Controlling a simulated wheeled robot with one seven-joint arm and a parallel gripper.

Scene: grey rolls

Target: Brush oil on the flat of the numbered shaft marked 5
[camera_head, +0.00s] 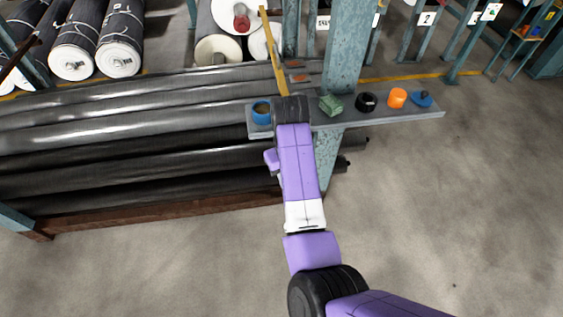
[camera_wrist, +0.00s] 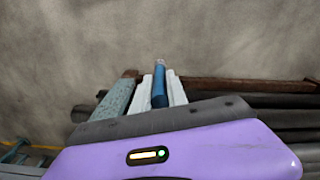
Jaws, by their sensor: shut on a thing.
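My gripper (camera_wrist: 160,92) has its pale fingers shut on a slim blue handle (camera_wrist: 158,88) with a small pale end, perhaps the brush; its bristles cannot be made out. In the head view my own wrist hides the fingers and the held thing. Long dark shafts or rolls (camera_head: 130,115) lie stacked on a rack left of my arm. They also show in the wrist view (camera_wrist: 240,99). A blue tin (camera_head: 261,113) stands at the left end of a grey shelf (camera_head: 350,120), beside my wrist. I cannot read a 5 on any shaft.
On the shelf stand a green block (camera_head: 331,105), a black ring (camera_head: 367,102), an orange roll (camera_head: 398,98) and a blue item (camera_head: 421,99). A teal post (camera_head: 346,50) rises behind it. A yellow bar (camera_head: 272,48) stands behind my wrist. The floor at right is clear.

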